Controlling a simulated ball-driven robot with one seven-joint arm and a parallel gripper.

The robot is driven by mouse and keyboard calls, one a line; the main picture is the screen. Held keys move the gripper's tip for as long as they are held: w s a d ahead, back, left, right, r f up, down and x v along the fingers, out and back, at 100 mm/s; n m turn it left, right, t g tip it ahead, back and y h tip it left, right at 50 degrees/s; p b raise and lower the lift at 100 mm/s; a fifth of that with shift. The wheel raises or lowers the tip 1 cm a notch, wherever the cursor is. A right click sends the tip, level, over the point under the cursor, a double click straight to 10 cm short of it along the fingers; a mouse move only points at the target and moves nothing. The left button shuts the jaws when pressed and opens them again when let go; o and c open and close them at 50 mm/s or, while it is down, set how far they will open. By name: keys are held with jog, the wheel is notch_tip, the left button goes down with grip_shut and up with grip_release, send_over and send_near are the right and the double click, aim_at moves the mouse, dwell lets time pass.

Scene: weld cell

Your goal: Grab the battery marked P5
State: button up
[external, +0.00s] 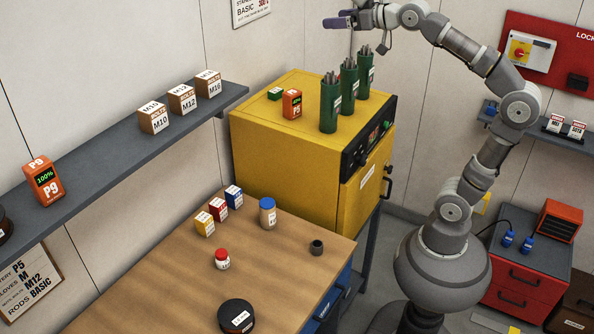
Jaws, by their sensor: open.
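The orange and white battery marked P5 (292,104) stands upright on top of the yellow cabinet, left of the green rod canisters. A similar orange battery marked P9 (43,180), showing 100%, stands on the grey wall shelf at the left. My gripper (340,22) is high at the top of the external view, above and to the right of P5, well apart from it. It is open, and nothing shows between its fingers.
Three green canisters (330,104) with rods stand on the yellow cabinet (262,130) right of P5. Boxes marked M10 (153,118), M12 and M16 stand on the shelf (100,150). The wooden bench (165,280) holds jars and small boxes.

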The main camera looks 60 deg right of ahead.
jog(key=w+f+g+p, duration=0.3)
jog(key=w+g+p, duration=0.1)
jog(key=w+p, duration=0.65)
jog(key=w+f+g+p, duration=0.2)
jog(key=f+g+p, duration=0.1)
jog(key=f+p, duration=0.2)
jog(key=w+d+f+m+g+p, duration=0.1)
jog(key=w+f+g+p, duration=0.2)
jog(key=f+p, duration=0.2)
jog(key=w+d+f+m+g+p, duration=0.1)
jog(key=w+f+g+p, duration=0.1)
jog(key=p, duration=0.5)
jog(key=shift+w+f+g, duration=0.2)
jog(key=shift+f+g, duration=0.1)
jog(key=shift+f, duration=0.4)
jog(key=shift+w+f+g, duration=0.2)
jog(key=shift+f+g, duration=0.1)
jog(key=shift+f, duration=0.4)
jog(key=g+p, duration=0.2)
jog(key=p, duration=0.1)
send_over(292, 92)
jog(key=shift+m, duration=0.3)
jog(key=f, duration=0.4)
jog(key=shift+w+d+f, duration=0.2)
jog(key=shift+w+f, duration=0.05)
jog(key=shift+f, duration=0.05)
notch_tip(292, 92, down, 8)
jog(key=shift+s+a+r, duration=0.1)
jog(key=shift+s, duration=0.05)
jog(key=c, duration=1.3)
